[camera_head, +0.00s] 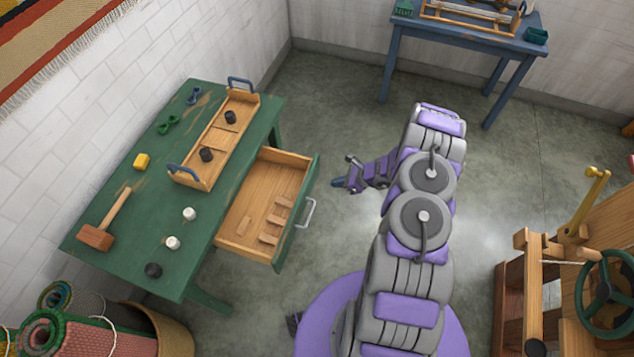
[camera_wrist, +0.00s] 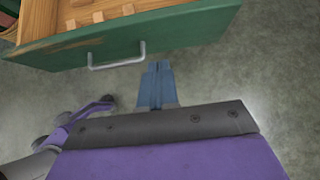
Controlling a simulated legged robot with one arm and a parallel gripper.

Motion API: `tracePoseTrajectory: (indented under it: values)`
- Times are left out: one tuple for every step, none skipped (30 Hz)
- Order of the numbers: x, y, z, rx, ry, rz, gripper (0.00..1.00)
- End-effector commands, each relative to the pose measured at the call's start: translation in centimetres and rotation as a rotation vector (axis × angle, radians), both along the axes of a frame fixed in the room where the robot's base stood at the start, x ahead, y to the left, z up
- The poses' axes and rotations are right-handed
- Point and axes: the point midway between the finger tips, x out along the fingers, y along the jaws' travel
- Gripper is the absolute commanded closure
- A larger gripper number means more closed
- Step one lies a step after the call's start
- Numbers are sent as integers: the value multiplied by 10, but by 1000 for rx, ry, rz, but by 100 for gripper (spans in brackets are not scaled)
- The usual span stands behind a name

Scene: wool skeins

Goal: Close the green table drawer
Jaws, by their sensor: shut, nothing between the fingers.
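The green table (camera_head: 118,209) stands at the left against the white wall. Its drawer (camera_head: 267,209) is pulled out to the right, with a green front, a grey bar handle (camera_head: 306,213) and several small wooden blocks inside. In the wrist view the drawer front (camera_wrist: 190,33) crosses the top, with the handle (camera_wrist: 116,64) left of my fingertips (camera_wrist: 158,66). The fingertips appear close to the front; contact cannot be told.
On the green table are a wooden tray (camera_head: 193,181), a mallet (camera_head: 97,236), a yellow block (camera_head: 142,161) and small pots. A basket with rolled rugs (camera_head: 176,329) is at the lower left. A blue table (camera_head: 463,34) is at the back, wooden equipment (camera_head: 512,297) at the right. Floor around the drawer is clear.

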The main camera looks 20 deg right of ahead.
Motion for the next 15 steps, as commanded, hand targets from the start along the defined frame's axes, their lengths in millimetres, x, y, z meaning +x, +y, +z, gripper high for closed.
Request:
tracePoseTrajectory:
  values:
    - [4, 7, -9, 0, 0, 5, 100]
    - [7, 10, -14, 1, 0, 5, 100]
    - [10, 13, -19, 2, 0, 4, 100]
    - [12, 16, -23, 5, 0, 3, 100]
    - [15, 18, -28, 6, 0, 3, 100]
    - [17, 23, -33, 7, 2, 4, 100]
    - [20, 26, -38, 9, 2, 4, 100]
    - [22, 28, -41, 9, 1, 4, 100]
    - [26, 32, -46, 10, 0, 3, 100]
    - [30, 36, -45, 9, -3, 5, 100]
    - [33, 39, -44, 9, -3, 4, 100]
    - [36, 44, -43, 9, -3, 4, 100]
    - [38, 48, -43, 9, -3, 3, 100]
    - [40, 51, -43, 8, -3, 4, 100]
    - [43, 55, -42, 8, -3, 4, 100]
